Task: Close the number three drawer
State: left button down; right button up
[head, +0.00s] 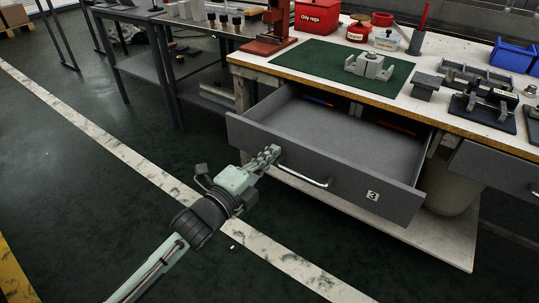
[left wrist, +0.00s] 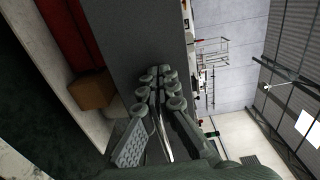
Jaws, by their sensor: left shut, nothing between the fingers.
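The number three drawer (head: 300,160) is grey and stands pulled out from the bench, with its inside showing. Its front panel carries a white label "3" (head: 373,196) toward the right and a silver bar handle (head: 303,172) near the middle. My left gripper (head: 273,152) is shut and empty, with its fingertips at the front panel near the handle's left end. I cannot tell whether they touch. The left wrist view shows the closed fingers (left wrist: 160,88) in front of a grey surface. My right gripper is not in view.
The bench top (head: 330,35) above holds a green mat (head: 310,65) with a grey metal part (head: 370,66), a red "Oily rags" box (head: 316,16) and blue bins (head: 510,55). Another drawer (head: 495,170) is at the right. The floor before the drawer is clear.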

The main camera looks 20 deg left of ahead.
pick_arm(q)
send_near(317, 122)
jog(key=r, duration=0.2)
jog(key=s+r, duration=0.1)
jog(key=r, duration=0.2)
jog(key=shift+s+a, duration=0.15)
jog(key=b+x, duration=0.2)
jog(key=x, duration=0.5)
jog(key=shift+w+f, duration=0.15)
jog(key=shift+w, duration=0.1)
jog(key=b+x, duration=0.1)
jog(key=x, duration=0.2)
jog(key=shift+w, duration=0.3)
jog(key=shift+w+d, duration=0.15)
jog(key=shift+d, duration=0.05)
jog(key=shift+r, duration=0.2)
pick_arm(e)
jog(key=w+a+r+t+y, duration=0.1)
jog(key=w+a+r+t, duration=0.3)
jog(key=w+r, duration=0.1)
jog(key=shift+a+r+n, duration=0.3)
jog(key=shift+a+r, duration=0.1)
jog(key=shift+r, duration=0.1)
